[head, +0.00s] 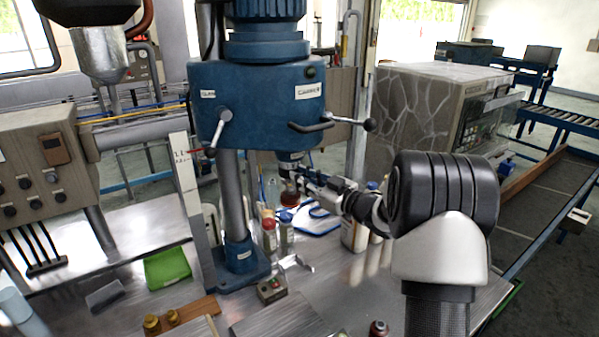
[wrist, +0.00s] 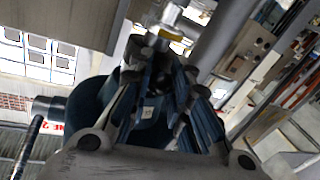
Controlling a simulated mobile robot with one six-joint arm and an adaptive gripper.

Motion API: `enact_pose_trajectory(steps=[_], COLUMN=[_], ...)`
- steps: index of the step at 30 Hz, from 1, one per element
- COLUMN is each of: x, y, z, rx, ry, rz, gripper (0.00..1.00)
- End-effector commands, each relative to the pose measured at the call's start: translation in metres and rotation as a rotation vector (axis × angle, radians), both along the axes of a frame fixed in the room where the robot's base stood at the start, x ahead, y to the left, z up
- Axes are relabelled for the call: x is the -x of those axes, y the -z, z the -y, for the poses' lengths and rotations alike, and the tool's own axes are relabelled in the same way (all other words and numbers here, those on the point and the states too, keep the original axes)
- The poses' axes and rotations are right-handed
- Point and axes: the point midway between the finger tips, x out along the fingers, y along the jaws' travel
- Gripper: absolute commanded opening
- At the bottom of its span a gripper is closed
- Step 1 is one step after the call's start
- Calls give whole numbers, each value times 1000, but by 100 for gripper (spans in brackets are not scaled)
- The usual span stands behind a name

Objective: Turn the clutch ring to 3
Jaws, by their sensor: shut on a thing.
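The blue drill press (head: 255,95) stands at the centre of the head view, its spindle (head: 290,157) pointing down. My gripper (head: 292,178) reaches in from the right, just below the spindle. In the wrist view, the fingers (wrist: 160,55) close around a small part at the top with a yellow band (wrist: 167,33) and a pale metal piece (wrist: 173,14) beyond it. This part seems to be the clutch ring. The fingers hide most of it, and I cannot read any number or mark on it.
Small bottles (head: 269,235) stand on the bench below my gripper, close to the press column (head: 232,190). Lever handles (head: 330,124) stick out from the press head just above my gripper. A grey machine (head: 425,115) stands behind my arm.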

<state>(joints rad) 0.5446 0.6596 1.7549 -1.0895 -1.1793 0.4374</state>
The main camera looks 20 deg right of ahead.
Motion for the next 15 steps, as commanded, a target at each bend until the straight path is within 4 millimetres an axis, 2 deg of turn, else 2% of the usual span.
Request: enact_pose_trajectory(steps=[4,15], x=[-2,-2], y=[-2,-1], z=[7,8], rx=[0,0], ry=[-90,-222], rz=[-1,0], gripper=[0,0])
